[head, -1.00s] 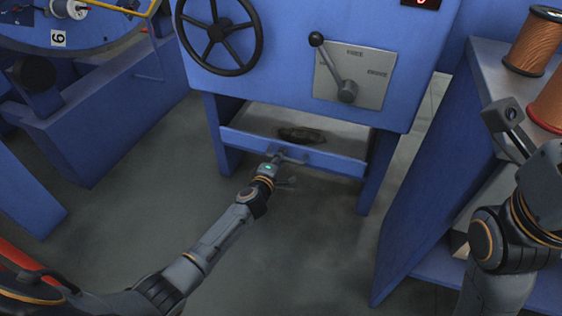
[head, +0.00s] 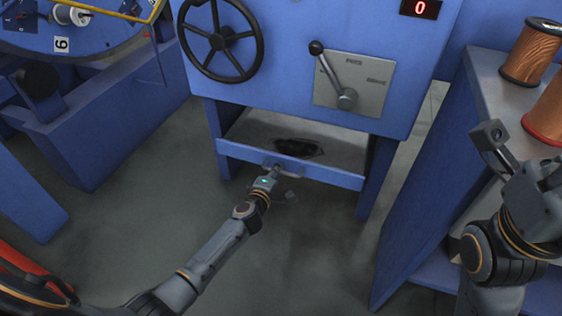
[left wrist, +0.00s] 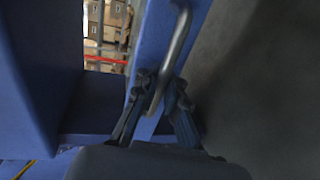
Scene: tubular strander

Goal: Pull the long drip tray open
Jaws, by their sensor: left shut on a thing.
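The long drip tray (head: 325,175) is a blue-fronted drawer low under the blue machine cabinet. It stands partly out, and a dark patch (head: 297,147) shows on its grey floor. My left gripper (head: 271,169) is at the middle of the tray front, shut on its handle. In the left wrist view the two fingers (left wrist: 157,100) sit on either side of the grey bar handle (left wrist: 180,40), against the blue front (left wrist: 152,45). My right arm stands at the right of the head view; its gripper's fingertips cannot be made out clearly.
The cabinet above carries a handwheel (head: 218,40), a lever (head: 333,75) and a red display (head: 420,8). A blue bench (head: 425,190) with copper spools (head: 531,52) stands at the right. Open grey floor (head: 300,250) lies before the tray.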

